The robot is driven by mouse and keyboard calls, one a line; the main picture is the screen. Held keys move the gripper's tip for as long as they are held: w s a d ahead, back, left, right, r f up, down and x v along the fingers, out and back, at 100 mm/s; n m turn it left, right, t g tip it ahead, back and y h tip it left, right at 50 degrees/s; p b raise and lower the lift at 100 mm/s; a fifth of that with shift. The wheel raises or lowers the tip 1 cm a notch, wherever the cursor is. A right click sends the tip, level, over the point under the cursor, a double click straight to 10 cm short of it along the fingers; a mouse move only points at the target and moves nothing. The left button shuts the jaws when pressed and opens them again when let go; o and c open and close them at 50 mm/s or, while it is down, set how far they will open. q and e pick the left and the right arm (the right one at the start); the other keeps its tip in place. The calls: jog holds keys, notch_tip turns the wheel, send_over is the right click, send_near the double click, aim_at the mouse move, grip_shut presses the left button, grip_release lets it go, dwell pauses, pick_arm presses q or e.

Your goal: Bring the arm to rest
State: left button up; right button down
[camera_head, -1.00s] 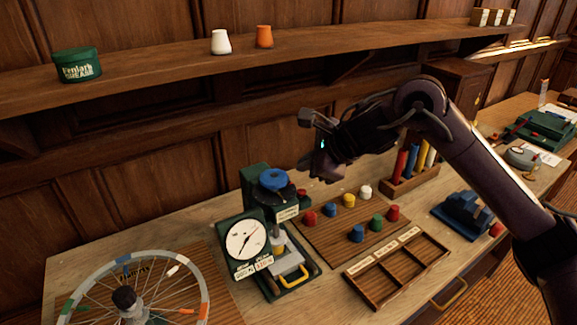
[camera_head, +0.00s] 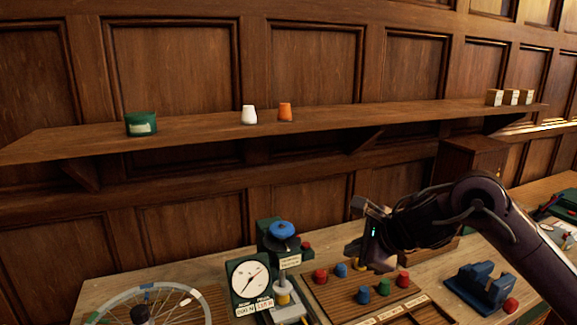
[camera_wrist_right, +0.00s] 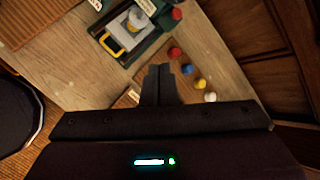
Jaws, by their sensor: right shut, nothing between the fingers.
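My right arm comes in from the right in the head view. Its gripper (camera_head: 374,262) hangs over the bench, above the brown board (camera_head: 335,299) with several coloured knobs. In the right wrist view the two fingers of my right gripper (camera_wrist_right: 160,70) are together, with nothing between them. Red, blue, yellow and white knobs (camera_wrist_right: 187,69) lie below and beyond the fingertips in that view. The gripper hides part of the board in the head view. My left gripper is not in view.
A green press with a dial gauge (camera_head: 250,279) stands left of the gripper, and a spoked wheel (camera_head: 150,305) at the lower left. A blue vice-like block (camera_head: 482,286) sits to the right. A wall shelf (camera_head: 200,131) holds a green tin, two small cups and pale boxes.

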jog(key=s+a+f+m+t, duration=0.1)
jog(key=s+a+f+m, duration=0.3)
jog(key=m, duration=0.7)
jog(key=s+a+f+m+t, duration=0.25)
jog(key=a+f+m, duration=0.35)
jog(key=m, duration=0.4)
jog(key=s+d+f+m+g+h, duration=0.35)
jog(key=s+d+f+m, duration=0.4)
jog(key=s+m, duration=0.5)
jog(key=s+d+f+m+g+h, duration=0.2)
jog(key=s+d+f+m+g, duration=0.2)
jog(key=s+d+f+m, duration=0.85)
jog(key=w+a+f+m+g, duration=0.1)
jog(key=a+f+m, duration=0.1)
jog(key=f, duration=1)
jog(key=a+f+m, duration=0.2)
jog(key=f, duration=1)
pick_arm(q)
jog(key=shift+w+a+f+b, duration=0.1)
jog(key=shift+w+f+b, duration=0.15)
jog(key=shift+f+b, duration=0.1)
pick_arm(e)
jog(key=s+d+f, duration=0.2)
jog(key=s+f, duration=0.7)
jog(key=s, duration=0.1)
jog(key=s+d+f+g, duration=0.1)
jog(key=s+d+f, duration=0.1)
jog(key=s+f, duration=0.8)
jog(key=shift+f+n+g, duration=0.25)
jog(key=shift+n+g, duration=0.05)
